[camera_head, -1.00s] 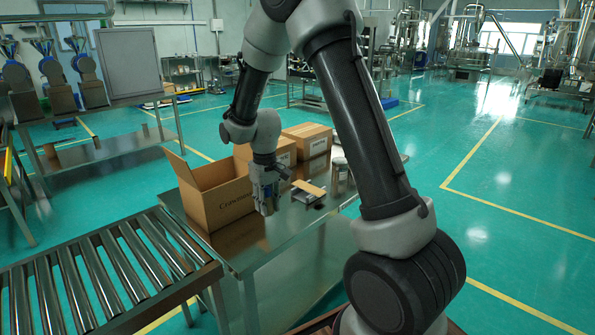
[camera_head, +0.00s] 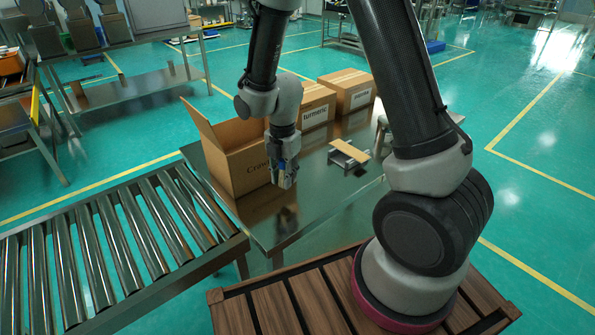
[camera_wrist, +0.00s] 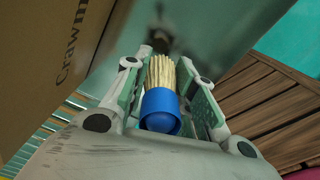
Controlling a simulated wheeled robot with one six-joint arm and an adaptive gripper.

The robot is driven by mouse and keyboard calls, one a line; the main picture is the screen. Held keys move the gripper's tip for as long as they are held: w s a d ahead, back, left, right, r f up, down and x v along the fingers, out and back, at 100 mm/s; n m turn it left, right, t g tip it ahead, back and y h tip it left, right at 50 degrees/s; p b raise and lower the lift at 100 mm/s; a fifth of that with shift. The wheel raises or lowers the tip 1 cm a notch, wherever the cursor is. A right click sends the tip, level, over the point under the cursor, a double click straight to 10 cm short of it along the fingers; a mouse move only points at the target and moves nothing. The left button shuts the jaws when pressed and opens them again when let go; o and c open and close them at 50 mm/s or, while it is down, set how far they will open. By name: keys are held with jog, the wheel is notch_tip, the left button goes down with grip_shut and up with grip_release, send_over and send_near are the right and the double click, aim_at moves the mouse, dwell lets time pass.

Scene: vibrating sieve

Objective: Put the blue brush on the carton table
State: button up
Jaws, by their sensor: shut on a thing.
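The blue brush (camera_wrist: 160,108) has a round blue handle and pale bristles. It sits between the fingers of my gripper (camera_wrist: 159,66), with the bristles pointing away from the wrist camera. In the head view my gripper (camera_head: 285,182) points down over the carton table (camera_head: 325,207), a shiny metal table, just right of an open carton. Only a small blue patch of the brush (camera_head: 277,165) shows there. I cannot tell whether the bristles touch the table top.
The open carton (camera_head: 240,168) stands close to my gripper. Two closed cartons (camera_head: 318,106) (camera_head: 347,84) stand behind it. A small metal stand with a tan top (camera_head: 350,151) is to the right. A roller conveyor (camera_head: 120,240) lies at the left. The table's front is clear.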

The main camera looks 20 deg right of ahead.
aim_at(285, 199)
jog(key=shift+f, duration=2.7)
jog(key=shift+f, duration=0.1)
jog(key=o, duration=1.1)
jog(key=shift+c, duration=0.2)
